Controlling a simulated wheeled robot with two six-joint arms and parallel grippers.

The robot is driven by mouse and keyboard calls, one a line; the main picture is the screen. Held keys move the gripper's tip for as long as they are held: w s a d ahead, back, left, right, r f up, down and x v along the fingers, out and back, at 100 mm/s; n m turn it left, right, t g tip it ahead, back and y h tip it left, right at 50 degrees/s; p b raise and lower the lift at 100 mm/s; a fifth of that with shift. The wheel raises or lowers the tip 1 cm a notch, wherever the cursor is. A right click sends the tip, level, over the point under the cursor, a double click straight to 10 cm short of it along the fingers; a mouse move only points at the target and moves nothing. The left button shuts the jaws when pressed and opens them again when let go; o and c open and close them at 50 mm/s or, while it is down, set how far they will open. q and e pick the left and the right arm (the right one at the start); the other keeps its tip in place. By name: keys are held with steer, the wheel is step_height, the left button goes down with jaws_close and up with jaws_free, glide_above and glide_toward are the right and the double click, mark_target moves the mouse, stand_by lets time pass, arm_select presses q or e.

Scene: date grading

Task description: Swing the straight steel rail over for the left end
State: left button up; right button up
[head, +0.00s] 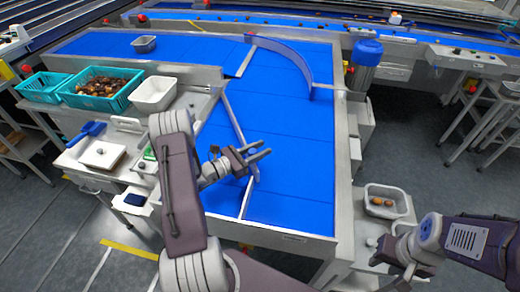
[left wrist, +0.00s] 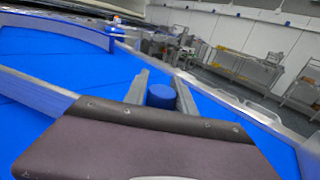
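The straight steel rail (head: 234,112) stands on the blue belt (head: 295,140) and slants from the upper left toward my left gripper. It also shows in the left wrist view (left wrist: 38,92), passing behind the gripper body. My left gripper (head: 263,163) is open over the belt at the rail's near part, its two fingers apart in the left wrist view (left wrist: 161,92). I cannot tell whether a finger touches the rail. My right gripper (head: 388,258) is low at the right, beside the belt frame; its fingers are not clear.
A curved rail (head: 290,54) crosses the far belt. A blue-topped drum (head: 367,52) stands beyond the right edge. A teal crate of dates (head: 101,90), a white bin (head: 154,94) and a scale (head: 102,154) are at left. A grey tub (head: 387,189) sits right of the belt.

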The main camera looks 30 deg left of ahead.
arm_select(q)
jaws_close()
stand_by(1.2)
